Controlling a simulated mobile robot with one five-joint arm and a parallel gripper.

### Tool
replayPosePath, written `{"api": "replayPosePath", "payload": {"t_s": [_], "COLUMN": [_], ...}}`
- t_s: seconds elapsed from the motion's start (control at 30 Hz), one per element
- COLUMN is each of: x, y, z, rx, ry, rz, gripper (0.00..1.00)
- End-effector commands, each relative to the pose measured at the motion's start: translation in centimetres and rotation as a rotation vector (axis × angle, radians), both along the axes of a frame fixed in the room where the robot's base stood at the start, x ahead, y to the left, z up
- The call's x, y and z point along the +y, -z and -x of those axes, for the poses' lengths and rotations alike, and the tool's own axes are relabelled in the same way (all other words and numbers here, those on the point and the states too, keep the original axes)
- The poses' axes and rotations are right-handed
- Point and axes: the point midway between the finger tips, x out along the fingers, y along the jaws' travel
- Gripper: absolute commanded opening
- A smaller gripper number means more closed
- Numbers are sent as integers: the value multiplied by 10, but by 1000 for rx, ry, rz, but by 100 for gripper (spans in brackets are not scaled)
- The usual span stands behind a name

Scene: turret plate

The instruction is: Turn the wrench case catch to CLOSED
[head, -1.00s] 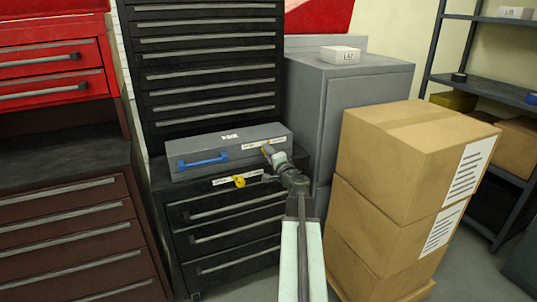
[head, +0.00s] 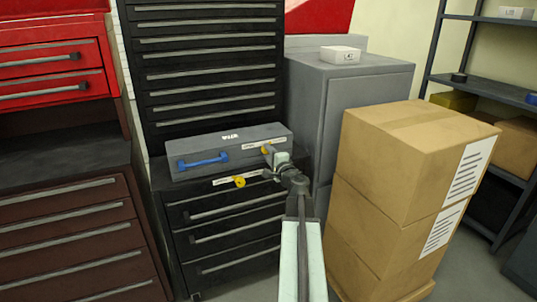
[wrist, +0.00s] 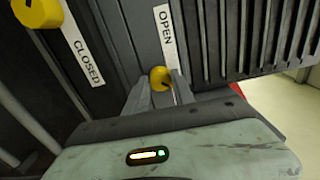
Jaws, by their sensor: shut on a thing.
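The wrench case (head: 190,147) is a long grey box with a blue handle, lying on a black drawer cabinet. Its catch is a yellow knob (head: 267,149) at the right of its front, with white label strips beside it. My gripper (head: 269,153) is shut on this catch. In the wrist view, the yellow catch (wrist: 160,76) sits between the two fingers of my gripper (wrist: 163,84). A label reading OPEN (wrist: 166,26) is just above it there. The fingers partly hide the catch, and I cannot tell its exact turn.
A second yellow knob (head: 239,181) is on the black cabinet (head: 190,240) below the case; the wrist view shows it large (wrist: 38,10), beside a CLOSED label (wrist: 82,47). Stacked cardboard boxes (head: 400,190) stand close to the right of my arm. A grey cabinet (head: 365,115) stands behind.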

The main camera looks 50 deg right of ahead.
Motion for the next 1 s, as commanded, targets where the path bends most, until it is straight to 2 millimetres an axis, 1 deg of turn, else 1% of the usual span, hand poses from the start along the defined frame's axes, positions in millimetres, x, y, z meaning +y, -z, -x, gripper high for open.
{"api": "replayPosePath", "payload": {"t_s": [0.03,0.07,0.1,0.37,0.47,0.57,0.83,0.9,1.0], "x": [0,0,0,0,1,6,27,30,31], "y": [1,1,1,0,0,0,1,1,1], "z": [1,1,1,0,4,13,62,70,74], "rx": [1,1,1,0,0,0,0,0,0], "ry": [1,1,1,0,1,1,1,2,1], "rz": [1,1,1,1,1,1,1,1,1], "gripper": [38,47,52,52,52,52,52,52,52]}}
